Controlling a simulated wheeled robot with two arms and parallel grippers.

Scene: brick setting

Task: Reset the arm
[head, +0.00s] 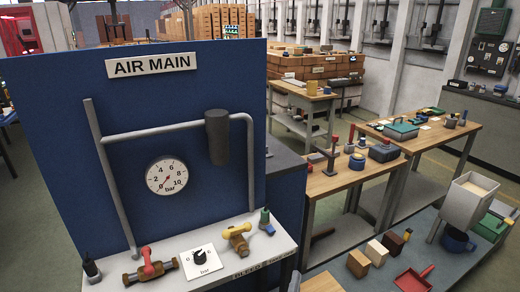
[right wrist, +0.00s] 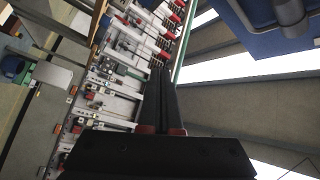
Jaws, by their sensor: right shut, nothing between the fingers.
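My right gripper (right wrist: 160,72) shows in the right wrist view as two long dark fingers with red parts near their base. The fingers lie together, shut, with nothing between them. They are in open air and touch nothing that I can see. I cannot make out either gripper in the head view. My left gripper is in neither view.
A blue AIR MAIN panel (head: 100,180) stands close in front, with a gauge (head: 167,175), grey pipes and a shelf (head: 215,272) bearing a red-handled valve (head: 150,266) and a yellow-handled valve (head: 238,238). Wooden workbenches (head: 340,180) and a grey hopper (head: 465,207) are at right.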

